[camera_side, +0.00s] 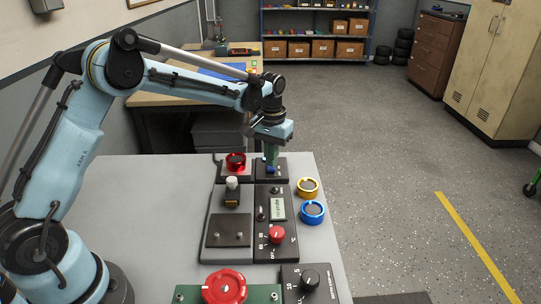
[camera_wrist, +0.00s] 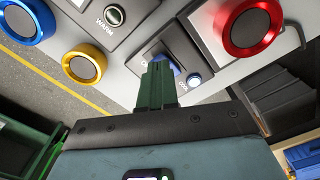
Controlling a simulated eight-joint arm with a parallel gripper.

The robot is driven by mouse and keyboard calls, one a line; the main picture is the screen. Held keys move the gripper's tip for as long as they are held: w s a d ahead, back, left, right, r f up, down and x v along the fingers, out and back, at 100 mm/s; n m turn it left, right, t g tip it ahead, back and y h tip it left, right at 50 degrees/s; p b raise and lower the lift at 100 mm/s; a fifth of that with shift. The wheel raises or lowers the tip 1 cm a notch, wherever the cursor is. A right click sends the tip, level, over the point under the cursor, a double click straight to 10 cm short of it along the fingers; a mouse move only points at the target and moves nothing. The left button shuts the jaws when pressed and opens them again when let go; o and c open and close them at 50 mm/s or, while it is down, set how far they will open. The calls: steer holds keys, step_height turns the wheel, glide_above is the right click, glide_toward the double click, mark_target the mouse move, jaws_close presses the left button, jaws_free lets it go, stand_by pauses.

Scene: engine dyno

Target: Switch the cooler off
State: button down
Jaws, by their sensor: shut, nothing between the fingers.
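A small dark panel (camera_side: 285,164) at the far end of the grey table carries a blue switch (camera_side: 271,169).
A red-ringed round control (camera_side: 236,161) stands close left of the panel. Yellow (camera_side: 308,187) and blue (camera_side: 313,211) ringed controls stand nearer, at the table's right. A white-topped lever (camera_side: 232,183), a red knob (camera_side: 277,234) and a large red handwheel (camera_side: 224,287) stand nearer. The table's left is clear.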

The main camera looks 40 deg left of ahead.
steer(key=shift+f, duration=0.75)
stand_by(0.3)
steer(key=shift+r, duration=3.55)
steer(key=s+d+r+m+t, duration=0.1)
steer(key=s+d+r+t, duration=0.15)
steer(key=s+r, duration=0.6)
steer(key=s+f+m+t, duration=0.1)
steer(key=s+f+t, duration=0.1)
steer(key=s, duration=0.4)
steer(key=s+f+m+t, duration=0.1)
steer(key=s+f+t, duration=0.1)
steer(key=s, duration=0.4)
steer(key=shift+s+f+t, duration=0.25)
steer(key=shift+f+t, duration=0.05)
steer(key=shift+t, duration=0.05)
